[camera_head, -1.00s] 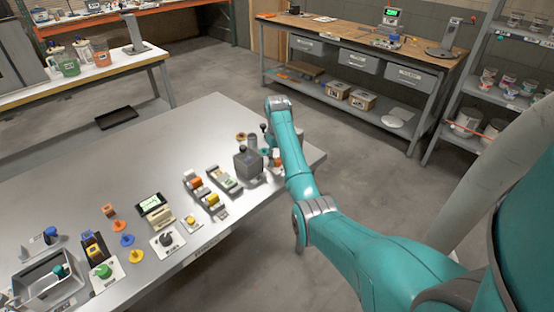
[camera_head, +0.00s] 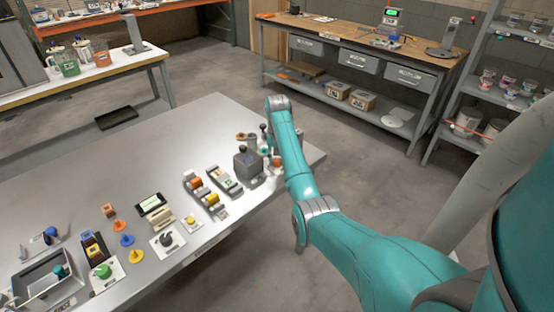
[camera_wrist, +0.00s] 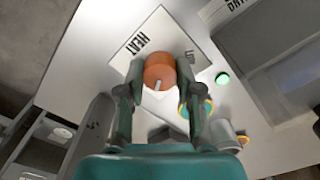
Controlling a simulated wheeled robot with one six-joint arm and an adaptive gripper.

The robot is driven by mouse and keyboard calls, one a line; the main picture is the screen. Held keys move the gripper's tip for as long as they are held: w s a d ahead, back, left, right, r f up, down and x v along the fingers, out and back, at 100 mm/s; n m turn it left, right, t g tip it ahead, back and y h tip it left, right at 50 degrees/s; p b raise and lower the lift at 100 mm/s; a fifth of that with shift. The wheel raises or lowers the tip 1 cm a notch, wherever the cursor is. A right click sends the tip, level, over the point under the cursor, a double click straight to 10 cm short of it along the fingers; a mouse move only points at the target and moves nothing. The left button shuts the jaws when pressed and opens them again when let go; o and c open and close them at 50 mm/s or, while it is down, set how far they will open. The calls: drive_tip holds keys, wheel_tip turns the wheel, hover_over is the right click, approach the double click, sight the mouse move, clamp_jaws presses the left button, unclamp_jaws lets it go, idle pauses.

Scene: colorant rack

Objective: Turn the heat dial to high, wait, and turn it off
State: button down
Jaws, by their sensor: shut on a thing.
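The heat dial (camera_wrist: 159,72) is a round orange-brown knob with a white pointer mark on its face. It sits on a white plate (camera_wrist: 152,32) lettered "HEAT", and the pointer mark lies toward the lower side of the knob in the wrist view. My gripper (camera_wrist: 160,77) is shut on the dial, one finger on each side. In the head view my arm reaches the right end of the metal table (camera_head: 215,125), and the arm hides most of the gripper and dial.
A dark grey box (camera_head: 247,164) stands near my gripper on the table. Several dials, switches and small blocks line the front edge, with a grey tray (camera_head: 45,285) at the left. The table's back half is clear. A wooden-topped workbench (camera_head: 350,35) stands behind.

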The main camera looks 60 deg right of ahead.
drive_tip(key=shift+f, duration=0.1)
drive_tip(key=c, duration=0.8)
unclamp_jaws()
drive_tip(key=shift+o, duration=0.2)
drive_tip(key=shift+n, duration=0.3)
